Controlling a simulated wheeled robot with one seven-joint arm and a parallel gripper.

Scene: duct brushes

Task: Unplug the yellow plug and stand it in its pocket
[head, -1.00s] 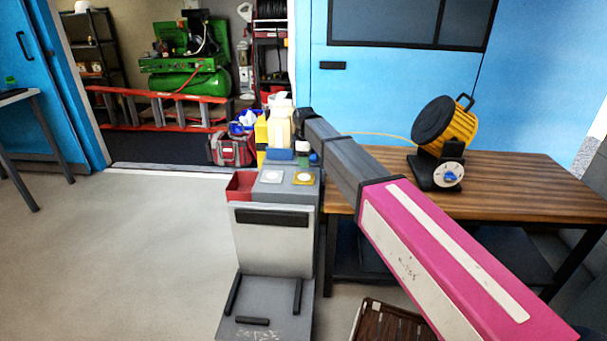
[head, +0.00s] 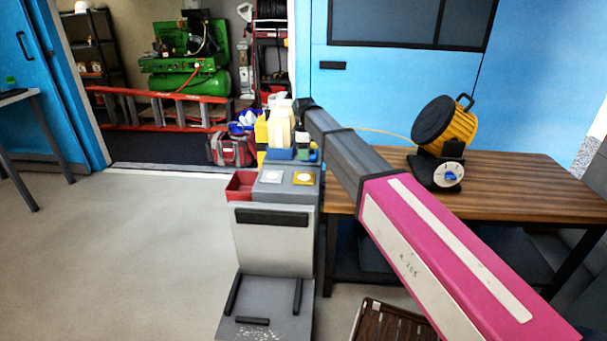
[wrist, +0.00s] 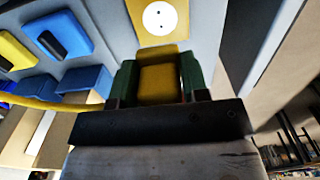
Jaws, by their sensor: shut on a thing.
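In the wrist view, my gripper (wrist: 158,80) is shut on the yellow plug (wrist: 158,84), with a green finger on each side of it. The yellow socket (wrist: 159,18), a yellow plate with a white two-holed face, shows uncovered just beyond, so the plug is out of it. The yellow socket is also in the head view (head: 304,179), on top of the grey stand. A yellow pocket (wrist: 14,48) with a dark opening is at the left of the wrist view. In the head view, the gripper is small and hard to make out.
A blue pocket (wrist: 58,36) stands beside the yellow one. A yellow cable (wrist: 38,103) crosses at the left. A red bin (head: 240,186) hangs on the stand's left side. The wooden table (head: 510,185) on the right carries a yellow cable reel (head: 459,126).

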